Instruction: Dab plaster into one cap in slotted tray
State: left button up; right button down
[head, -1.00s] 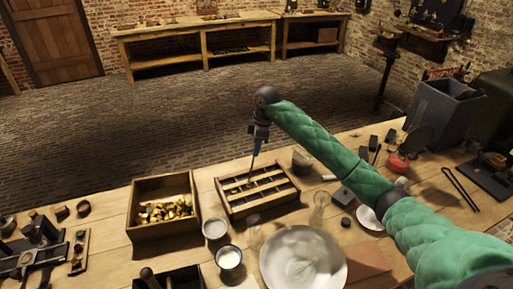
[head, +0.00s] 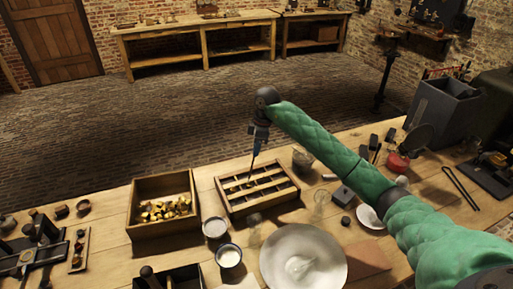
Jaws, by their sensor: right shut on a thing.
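The slotted tray (head: 284,197) is a wooden box with bars across it, at the middle of the bench. Small caps in its slots are too small to make out clearly. My right gripper (head: 256,143) is above the tray's left part, shut on a thin dark tool (head: 252,163) that points down. The tool's tip reaches the tray near its back left slots; I cannot tell whether it touches a cap. A wide pale bowl (head: 335,261) holds a whitish lump, maybe plaster (head: 300,267), in front of the tray. My left gripper does not show.
A wooden box (head: 143,228) of brass-coloured caps (head: 164,209) stands left of the tray. A small cup of white stuff (head: 229,256) and another cup (head: 214,228) stand in front. A glass (head: 321,201) and a grey bin (head: 441,113) are to the right.

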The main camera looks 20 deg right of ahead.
jog(key=shift+b+x, duration=0.3)
jog(key=shift+x, duration=0.5)
jog(key=shift+d+f, duration=0.15)
dwell(0.6)
jog(key=shift+f, duration=0.3)
dwell(0.6)
jog(key=shift+r, duration=0.15)
dwell(0.6)
jog(key=shift+a+p+v, duration=0.25)
jog(key=shift+p+v, duration=0.4)
jog(key=shift+v, duration=0.55)
jog(key=shift+a+p+v, duration=0.25)
jog(key=shift+p+v, duration=0.45)
jog(key=shift+v, duration=0.5)
jog(key=shift+a+p+v, duration=0.25)
jog(key=shift+p+v, duration=0.4)
jog(key=shift+v, duration=0.55)
jog(key=shift+r, duration=0.15)
